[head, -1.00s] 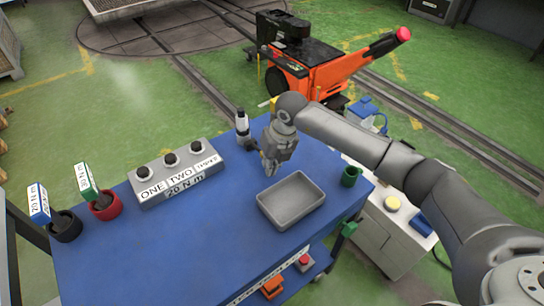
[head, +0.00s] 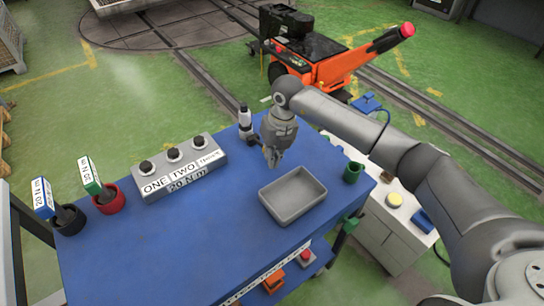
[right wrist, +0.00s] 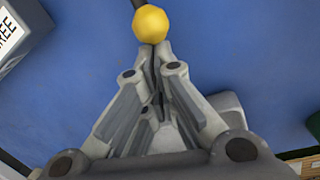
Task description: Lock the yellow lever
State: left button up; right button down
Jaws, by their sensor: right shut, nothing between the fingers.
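The yellow ball of the lever (right wrist: 150,24) shows at the top of the right wrist view, on a dark rod that runs out of the picture. My right gripper (right wrist: 157,72) is shut and empty, its fingertips just below the ball in that view. I cannot tell whether they touch it. The yellow ball is not visible there, seemingly hidden by the gripper. My left gripper is not in view.
A grey tray (head: 293,211) lies just in front of the right gripper. A green cup (head: 353,172) stands to its right. A grey block with several black knobs (head: 181,171) is to the left. The front middle of the blue table (head: 170,245) is clear.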

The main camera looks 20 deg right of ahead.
jog(key=shift+r, duration=0.2)
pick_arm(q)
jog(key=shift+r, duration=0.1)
pick_arm(e)
jog(key=shift+w+r, duration=0.1)
jog(key=shift+w+a+r, duration=0.1)
jog(key=shift+w+r, duration=0.05)
jog(key=shift+r, duration=0.45)
jog(key=shift+w+a+r, duration=0.1)
jog(key=shift+w+r, duration=0.15)
jog(key=shift+r, duration=0.35)
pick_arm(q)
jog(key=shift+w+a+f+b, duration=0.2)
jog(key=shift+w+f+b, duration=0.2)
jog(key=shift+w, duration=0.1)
pick_arm(e)
jog(key=w+a+r, duration=0.1)
jog(key=w+r, duration=0.3)
jog(key=r, duration=0.2)
jog(key=shift+w+a, duration=0.25)
jog(key=shift+a, duration=0.05)
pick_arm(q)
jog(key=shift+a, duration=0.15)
pick_arm(e)
jog(key=shift+r, duration=0.2)
notch_tip(320, 180, up, 12)
jog(key=d, duration=0.1)
jog(key=shift+s+d+f, duration=0.15)
jog(key=shift+s+d, duration=0.1)
jog(key=shift+s, duration=0.1)
